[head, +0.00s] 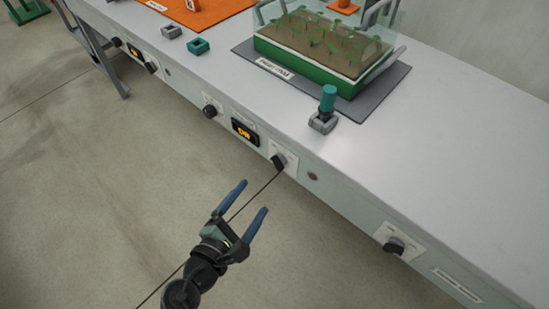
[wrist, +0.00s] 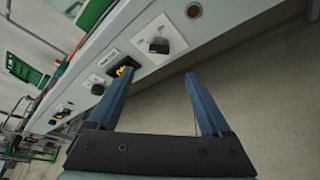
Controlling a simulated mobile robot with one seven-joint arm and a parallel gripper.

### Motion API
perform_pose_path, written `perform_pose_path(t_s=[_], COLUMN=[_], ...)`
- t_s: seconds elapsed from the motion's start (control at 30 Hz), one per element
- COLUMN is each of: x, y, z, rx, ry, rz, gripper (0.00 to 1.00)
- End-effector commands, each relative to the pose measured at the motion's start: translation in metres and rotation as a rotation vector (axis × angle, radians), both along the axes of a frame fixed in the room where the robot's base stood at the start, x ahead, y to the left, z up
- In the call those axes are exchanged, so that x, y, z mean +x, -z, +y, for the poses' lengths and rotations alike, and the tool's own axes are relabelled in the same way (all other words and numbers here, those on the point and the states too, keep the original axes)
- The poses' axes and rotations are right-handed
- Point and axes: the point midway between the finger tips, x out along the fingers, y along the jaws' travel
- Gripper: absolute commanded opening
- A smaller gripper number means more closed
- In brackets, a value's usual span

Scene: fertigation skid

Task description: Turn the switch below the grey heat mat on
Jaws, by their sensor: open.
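The grey heat mat (head: 375,103) lies on the bench top under a green tray of seedlings with a clear cover. On the bench front below it are a black knob on a white plate (head: 278,161), a lit orange display (head: 245,132) and another black knob (head: 210,111). The nearer knob (wrist: 158,46) and the display (wrist: 122,71) also show in the wrist view. My gripper (head: 254,197) is open and empty, in front of the bench, apart from the nearer knob. Its fingers (wrist: 160,76) point toward that knob's plate.
A teal-capped bottle (head: 328,103) stands in a grey holder near the bench edge. A further black knob (head: 393,245) is at the right. An orange mat (head: 205,12) lies at the far left. The floor before the bench is clear.

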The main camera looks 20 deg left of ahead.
Motion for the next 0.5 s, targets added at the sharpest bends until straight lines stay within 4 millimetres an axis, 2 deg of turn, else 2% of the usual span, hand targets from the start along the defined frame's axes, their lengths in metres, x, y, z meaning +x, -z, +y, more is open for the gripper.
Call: perform_pose_path(t_s=[0.5], x=[0.096], y=[0.027], z=[-0.006], rx=[0.008], ry=[0.004], rz=[-0.003], gripper=[0.82])
